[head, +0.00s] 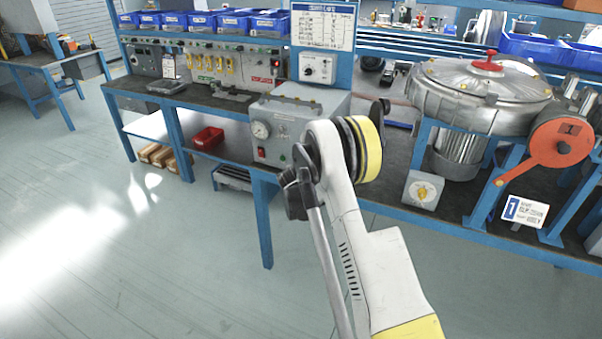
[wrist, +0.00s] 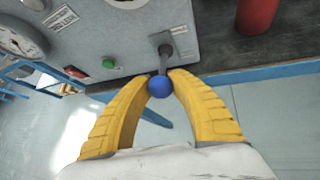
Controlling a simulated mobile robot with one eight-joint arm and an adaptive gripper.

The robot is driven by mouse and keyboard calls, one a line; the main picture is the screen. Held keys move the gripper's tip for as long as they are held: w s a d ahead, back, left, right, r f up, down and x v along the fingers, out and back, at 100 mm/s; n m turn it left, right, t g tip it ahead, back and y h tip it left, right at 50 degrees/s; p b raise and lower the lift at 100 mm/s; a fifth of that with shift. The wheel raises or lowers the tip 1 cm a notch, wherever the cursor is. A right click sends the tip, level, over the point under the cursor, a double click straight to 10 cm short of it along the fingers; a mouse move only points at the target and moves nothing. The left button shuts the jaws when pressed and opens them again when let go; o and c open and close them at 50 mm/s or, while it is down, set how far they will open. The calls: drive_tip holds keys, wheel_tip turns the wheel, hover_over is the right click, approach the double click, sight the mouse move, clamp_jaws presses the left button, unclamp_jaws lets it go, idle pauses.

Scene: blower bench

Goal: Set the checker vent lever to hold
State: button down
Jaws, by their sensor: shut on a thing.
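The checker is a grey metal box (head: 281,126) on the bench, with a round gauge (head: 260,130) on its front. In the wrist view its front panel (wrist: 130,45) fills the top, with the gauge (wrist: 20,38) at the left. The vent lever (wrist: 163,60) is a dark stem with a blue ball knob (wrist: 159,87). My gripper (wrist: 161,84) has two yellow fingers, shut on the blue knob from either side. In the head view my arm hides the gripper and the lever. I cannot read any hold mark near the lever.
A green button (wrist: 109,63) is on the panel left of the lever. A red cylinder (wrist: 257,14) stands on the bench to the right. The bench's blue edge (wrist: 262,72) runs close to the right finger. A large metal blower (head: 480,85) stands right of my arm.

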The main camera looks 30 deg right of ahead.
drive_tip(key=shift+r+y, duration=0.3)
drive_tip(key=shift+r, duration=0.05)
drive_tip(key=shift+w+d+r, duration=0.1)
drive_tip(key=shift+r, duration=0.2)
drive_tip(key=c, duration=1.1)
unclamp_jaws()
drive_tip(key=shift+r, duration=0.15)
drive_tip(key=v, duration=1.2)
drive_tip(key=shift+w+r, duration=0.1)
drive_tip(key=shift+w, duration=0.05)
